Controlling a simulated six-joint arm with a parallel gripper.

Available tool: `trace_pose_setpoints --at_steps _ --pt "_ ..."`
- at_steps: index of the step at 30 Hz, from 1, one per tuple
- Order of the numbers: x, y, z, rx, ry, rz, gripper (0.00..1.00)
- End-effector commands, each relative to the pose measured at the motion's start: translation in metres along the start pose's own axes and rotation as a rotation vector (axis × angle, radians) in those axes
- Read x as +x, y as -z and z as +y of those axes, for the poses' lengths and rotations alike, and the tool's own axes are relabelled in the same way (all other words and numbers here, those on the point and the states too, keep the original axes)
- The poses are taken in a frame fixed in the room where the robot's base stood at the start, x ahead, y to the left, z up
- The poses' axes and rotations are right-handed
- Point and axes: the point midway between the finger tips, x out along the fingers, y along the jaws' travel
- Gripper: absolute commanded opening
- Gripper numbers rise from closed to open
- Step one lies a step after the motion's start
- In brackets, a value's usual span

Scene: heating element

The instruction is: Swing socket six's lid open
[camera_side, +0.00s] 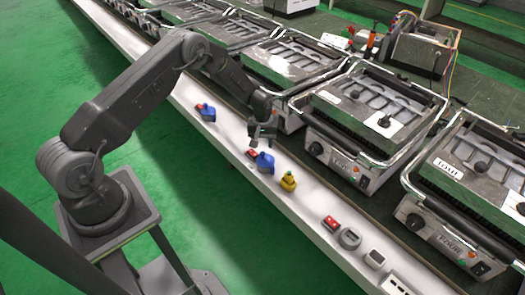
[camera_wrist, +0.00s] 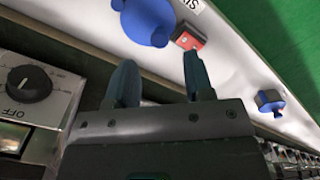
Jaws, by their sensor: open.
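A blue rounded socket (camera_wrist: 147,22) with a small red block (camera_wrist: 188,40) at its side sits on the white ledge, next to a partly cropped label (camera_wrist: 194,5) that seems to read SIX. In the side view the blue socket (camera_side: 264,162) and its red block (camera_side: 252,154) are just below my gripper (camera_side: 262,138). I cannot tell which part is the lid or how far it stands open. The right fingertip appears close to the red block; contact is unclear.
Another blue and red socket (camera_side: 206,112) is farther along the ledge. A yellow one (camera_side: 288,182), a red switch (camera_side: 330,223) and a grey round fitting (camera_side: 350,238) stand nearer. Grill machines (camera_side: 355,125) line the right side; a knob (camera_wrist: 28,83) is close to my gripper.

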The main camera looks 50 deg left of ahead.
Motion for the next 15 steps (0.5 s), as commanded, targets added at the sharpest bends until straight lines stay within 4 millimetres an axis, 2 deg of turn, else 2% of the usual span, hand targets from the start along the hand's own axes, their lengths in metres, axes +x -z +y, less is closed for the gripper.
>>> trace_pose_setpoints --at_steps 1,6,15 --pt "0.011 0.000 0.000 0.000 0.001 -0.001 0.48" --pt "0.035 0.000 0.000 0.000 0.000 0.000 0.48" --pt "0.048 0.000 0.000 0.000 -0.001 0.001 0.48"
